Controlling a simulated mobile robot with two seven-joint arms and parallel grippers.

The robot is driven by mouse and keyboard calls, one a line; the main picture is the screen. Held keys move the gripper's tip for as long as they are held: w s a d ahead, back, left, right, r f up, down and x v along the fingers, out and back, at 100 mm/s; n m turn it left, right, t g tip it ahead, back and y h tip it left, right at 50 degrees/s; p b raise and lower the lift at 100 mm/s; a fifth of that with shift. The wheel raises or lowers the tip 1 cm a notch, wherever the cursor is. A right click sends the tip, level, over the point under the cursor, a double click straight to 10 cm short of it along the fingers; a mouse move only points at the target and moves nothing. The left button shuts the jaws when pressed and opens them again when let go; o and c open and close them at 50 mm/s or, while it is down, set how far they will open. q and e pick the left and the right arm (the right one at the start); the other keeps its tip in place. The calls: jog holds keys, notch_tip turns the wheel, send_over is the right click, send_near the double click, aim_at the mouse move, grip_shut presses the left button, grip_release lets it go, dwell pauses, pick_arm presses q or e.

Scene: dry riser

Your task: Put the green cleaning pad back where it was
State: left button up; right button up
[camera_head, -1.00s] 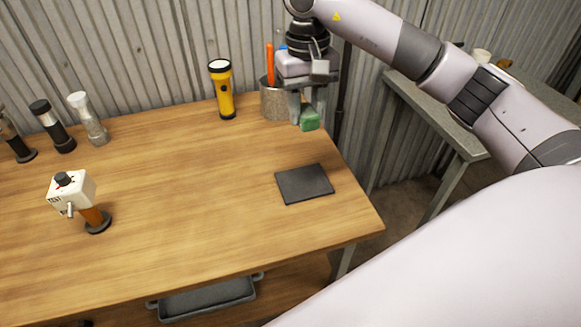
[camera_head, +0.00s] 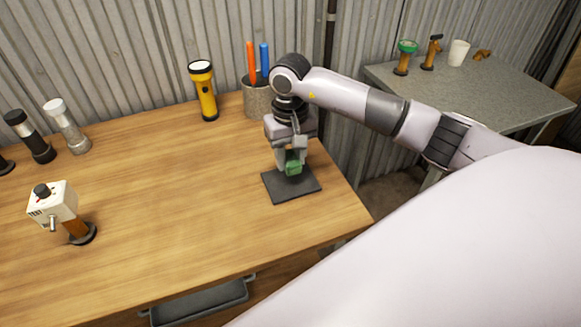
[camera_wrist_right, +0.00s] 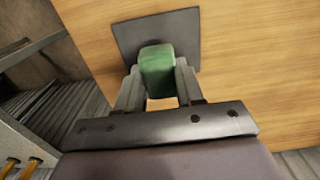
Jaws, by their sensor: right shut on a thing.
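The green cleaning pad (camera_head: 293,168) is between the fingers of my right gripper (camera_head: 291,160), which is shut on it. The pad also shows in the right wrist view (camera_wrist_right: 157,70), between the two fingertips (camera_wrist_right: 158,82). A thin dark square mat (camera_head: 302,188) lies on the wooden table near its right edge. In the head view the pad appears over the mat. In the wrist view it overlaps the near part of the mat (camera_wrist_right: 185,25). I cannot tell whether the pad touches the mat. My left gripper is not in view.
A cup (camera_head: 257,100) with orange and blue pens and a yellow flashlight (camera_head: 204,92) stand at the table's back. A white test device (camera_head: 55,205) and grinders (camera_head: 67,127) stand left. The middle of the table is clear. A grey side table (camera_head: 480,95) stands right.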

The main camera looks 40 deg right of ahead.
aim_at(291, 170)
jog(key=shift+f, duration=2.1)
jog(key=shift+f, duration=0.2)
jog(key=o, duration=0.9)
jog(key=shift+o, duration=0.2)
